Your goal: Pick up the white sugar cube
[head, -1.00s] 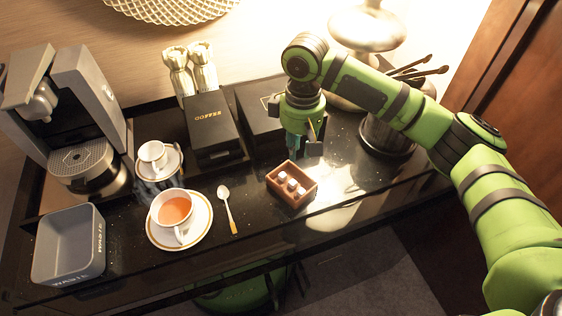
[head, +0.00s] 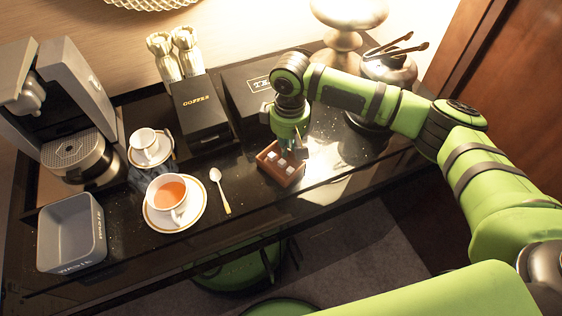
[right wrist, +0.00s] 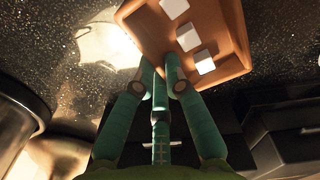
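A small brown wooden box (head: 276,177) stands on the black counter and holds three white sugar cubes (head: 281,163) in a row. My right gripper (head: 298,150) is at the box's back right edge, pointing down. In the right wrist view the box (right wrist: 228,20) and the cubes (right wrist: 188,37) lie just beyond and to the right of the fingertips. The right gripper's green fingers (right wrist: 150,72) are apart, with no cube between them. Whether they touch the box rim is unclear. My left gripper is not in view.
A spoon (head: 220,190) and a teacup (head: 170,194) on a saucer stand left of the box. Behind are a coffee box (head: 200,110) and a tea box (head: 245,90). A pot with tongs (head: 388,68) is at the back right. A grey waste bin (head: 72,235) is at the left.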

